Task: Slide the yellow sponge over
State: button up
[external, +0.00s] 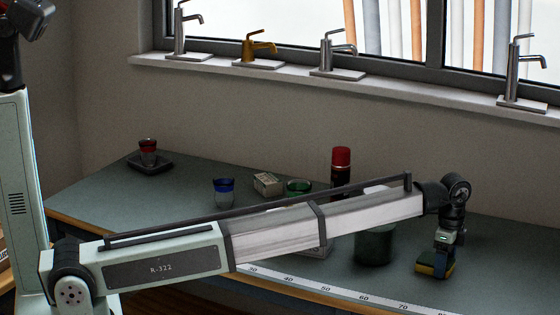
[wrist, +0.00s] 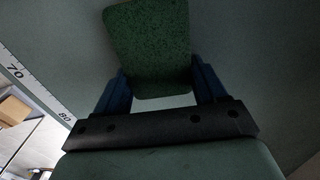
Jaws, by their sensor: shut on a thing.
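The yellow sponge (external: 425,270) has a dark green scouring top and is at the right of the workbench in the external view. In the wrist view its green speckled face (wrist: 150,45) fills the space between my blue fingers. My gripper (external: 441,263) points down and is shut on the sponge, with one finger at each side in the wrist view (wrist: 158,82). The sponge is at bench level; I cannot tell whether its underside touches the surface. Its yellow part is hidden in the wrist view.
A dark green canister (external: 375,246) stands left of the sponge. A red-capped bottle (external: 341,175), a blue-rimmed cup (external: 224,192) and a small box (external: 267,184) stand farther left. A measuring strip (external: 345,291) runs along the front edge. The bench right of the sponge looks clear.

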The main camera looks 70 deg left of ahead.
jog(key=shift+s+a, duration=0.8)
jog(key=shift+s, duration=0.05)
jog(key=o, duration=1)
jog(key=shift+o, duration=0.2)
notch_tip(320, 180, up, 14)
jog(key=shift+f, duration=0.1)
